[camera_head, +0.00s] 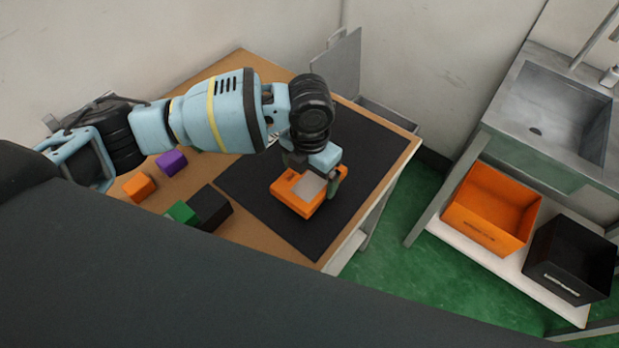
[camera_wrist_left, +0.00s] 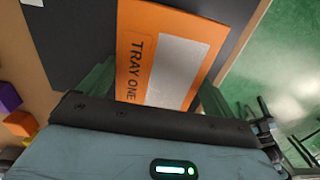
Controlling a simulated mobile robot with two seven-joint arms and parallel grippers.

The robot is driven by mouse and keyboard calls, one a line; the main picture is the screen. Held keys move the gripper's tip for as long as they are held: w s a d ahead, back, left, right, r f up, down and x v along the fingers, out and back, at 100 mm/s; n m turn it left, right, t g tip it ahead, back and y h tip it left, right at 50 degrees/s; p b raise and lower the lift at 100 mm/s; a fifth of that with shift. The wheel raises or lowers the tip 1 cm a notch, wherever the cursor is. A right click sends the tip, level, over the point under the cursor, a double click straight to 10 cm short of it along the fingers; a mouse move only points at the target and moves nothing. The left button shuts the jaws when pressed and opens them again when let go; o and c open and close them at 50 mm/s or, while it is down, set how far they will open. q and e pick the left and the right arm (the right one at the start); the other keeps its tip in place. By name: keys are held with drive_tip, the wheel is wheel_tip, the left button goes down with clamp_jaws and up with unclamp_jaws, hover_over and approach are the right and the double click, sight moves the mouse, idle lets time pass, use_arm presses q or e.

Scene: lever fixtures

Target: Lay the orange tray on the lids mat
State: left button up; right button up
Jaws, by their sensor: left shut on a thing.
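The orange tray (camera_head: 299,204) has a grey panel on top and is on or just above the dark lids mat (camera_head: 330,140); I cannot tell which. In the left wrist view the tray (camera_wrist_left: 138,72) shows the words "TRAY ONE", with the dark mat (camera_wrist_left: 75,40) beside it. My left gripper (camera_head: 312,186) is over the tray and shut on it. In the wrist view its green fingers (camera_wrist_left: 155,95) are at either side of the tray. My right gripper is not in view.
On the table left of the mat are an orange block (camera_head: 139,187), a purple block (camera_head: 171,162), a green block (camera_head: 181,212) and a black block (camera_head: 210,207). An orange bin (camera_head: 490,208) and a black bin (camera_head: 572,260) stand on a shelf below the sink (camera_head: 560,110).

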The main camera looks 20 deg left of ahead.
sight(309, 174)
use_arm(q)
drive_tip(key=shift+w+a+f, duration=0.15)
drive_tip(key=shift+w, duration=0.25)
drive_tip(key=shift+f, duration=1.55)
drive_tip(key=shift+f, duration=0.15)
drive_tip(key=o, duration=0.8)
drive_tip(key=shift+o, duration=0.2)
wheel_tip(309, 174, up, 12)
drive_tip(key=shift+r+p, duration=0.15)
drive_tip(key=shift+p, duration=0.2)
drive_tip(key=shift+s, duration=0.1)
